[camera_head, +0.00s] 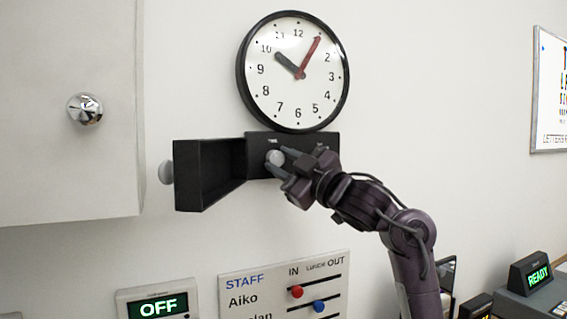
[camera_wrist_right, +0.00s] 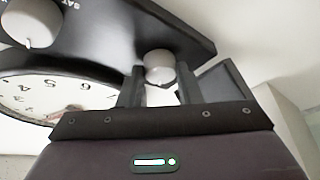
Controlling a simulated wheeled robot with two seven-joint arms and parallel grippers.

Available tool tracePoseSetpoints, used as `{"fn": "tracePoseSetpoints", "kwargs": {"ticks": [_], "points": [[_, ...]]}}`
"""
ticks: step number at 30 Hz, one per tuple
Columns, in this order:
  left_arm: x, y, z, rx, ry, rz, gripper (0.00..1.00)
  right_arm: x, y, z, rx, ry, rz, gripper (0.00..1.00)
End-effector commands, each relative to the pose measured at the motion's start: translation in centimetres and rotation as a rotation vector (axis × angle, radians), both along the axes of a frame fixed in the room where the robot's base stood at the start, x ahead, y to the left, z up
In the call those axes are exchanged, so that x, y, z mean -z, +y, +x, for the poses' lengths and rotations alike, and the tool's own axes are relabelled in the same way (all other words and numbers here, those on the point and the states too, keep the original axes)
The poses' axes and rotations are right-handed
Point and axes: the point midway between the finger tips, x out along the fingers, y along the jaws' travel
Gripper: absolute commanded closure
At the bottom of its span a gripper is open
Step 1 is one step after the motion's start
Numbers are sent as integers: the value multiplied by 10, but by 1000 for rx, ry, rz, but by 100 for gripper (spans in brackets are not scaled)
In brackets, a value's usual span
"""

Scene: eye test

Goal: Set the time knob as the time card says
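A wall clock (camera_head: 295,72) has its dark short hand near 10 and its red long hand near 1. Its lower part shows upside down in the wrist view (camera_wrist_right: 40,98). Below it is a black panel (camera_head: 258,143) with the pale round time knob (camera_head: 275,157). My right gripper (camera_head: 278,162) is at this knob. In the wrist view the time knob (camera_wrist_right: 160,67) sits snugly between the two fingers (camera_wrist_right: 160,85), which appear to touch its sides. A second pale knob (camera_wrist_right: 30,22) is on the panel. I see no time card. My left gripper is out of view.
An open black box-like cover (camera_head: 208,178) sticks out left of the panel. A white cabinet door (camera_head: 70,150) with a chrome knob (camera_head: 85,109) is at left. Below are a staff board (camera_head: 285,285) and an OFF display (camera_head: 158,306). A READY display (camera_head: 532,274) is at right.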

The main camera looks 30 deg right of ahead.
Motion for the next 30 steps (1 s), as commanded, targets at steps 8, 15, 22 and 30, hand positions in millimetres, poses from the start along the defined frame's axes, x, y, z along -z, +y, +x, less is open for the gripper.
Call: {"fn": "tracePoseSetpoints", "kwargs": {"ticks": [8,15,22,30], "points": [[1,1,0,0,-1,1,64,1,1,0,-1,1,9,91],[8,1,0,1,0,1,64,4,2,0,-3,-4,95,91],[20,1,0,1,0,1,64,6,4,0,-3,-14,270,91],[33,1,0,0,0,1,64,6,6,0,-5,-28,529,91]]}}
